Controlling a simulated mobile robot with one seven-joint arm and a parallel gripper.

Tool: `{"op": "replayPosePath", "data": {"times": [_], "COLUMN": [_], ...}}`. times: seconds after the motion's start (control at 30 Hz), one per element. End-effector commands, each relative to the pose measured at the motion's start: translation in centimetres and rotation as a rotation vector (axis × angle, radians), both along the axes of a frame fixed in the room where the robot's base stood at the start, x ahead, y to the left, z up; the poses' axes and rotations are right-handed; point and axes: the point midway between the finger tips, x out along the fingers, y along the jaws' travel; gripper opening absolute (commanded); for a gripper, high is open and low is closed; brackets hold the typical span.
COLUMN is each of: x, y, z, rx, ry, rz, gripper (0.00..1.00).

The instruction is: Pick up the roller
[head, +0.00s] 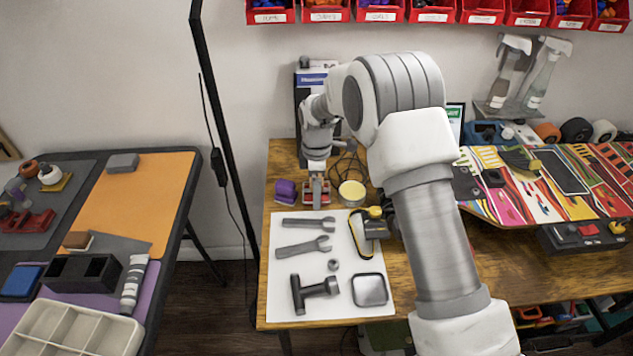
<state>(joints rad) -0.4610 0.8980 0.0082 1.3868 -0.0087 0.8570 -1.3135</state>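My gripper (317,181) points down over the back left of the wooden table. A small red and grey item (316,195) is right at its fingertips, and I cannot tell whether the fingers hold it, touch it or only hover over it. The gap between the fingers is too small to judge. I cannot identify the roller with certainty. Close by are a purple item (286,191) to the left and a pale yellow round item (352,193) to the right. A yellow and black tool (361,236) lies on the white mat (285,260).
The mat also holds wrenches (303,246), a hammer (314,292) and a grey square (369,290). A colourful board (535,190) covers the table's right side. A black pole (222,120) stands left of the table. My arm hides part of the table's middle.

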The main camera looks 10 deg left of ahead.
Motion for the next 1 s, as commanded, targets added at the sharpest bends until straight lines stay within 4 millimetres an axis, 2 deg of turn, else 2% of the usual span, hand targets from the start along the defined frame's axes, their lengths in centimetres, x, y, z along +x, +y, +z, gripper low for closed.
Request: {"op": "replayPosePath", "data": {"times": [0.07,0.37,0.53,0.67,1.0], "x": [0.0,0.0,0.1,0.1,0.5], "y": [0.0,0.0,0.1,0.0,-6.5], "z": [0.1,0.4,1.9,4.1,8.1], "rx": [0.0,0.001,0.003,0.003,0.0], "ry": [-0.001,-0.002,-0.003,-0.004,-0.002], "rz": [0.0,0.0,0.001,0.001,-0.005], "gripper": [0.25,0.25,0.25,0.25,0.25]}}
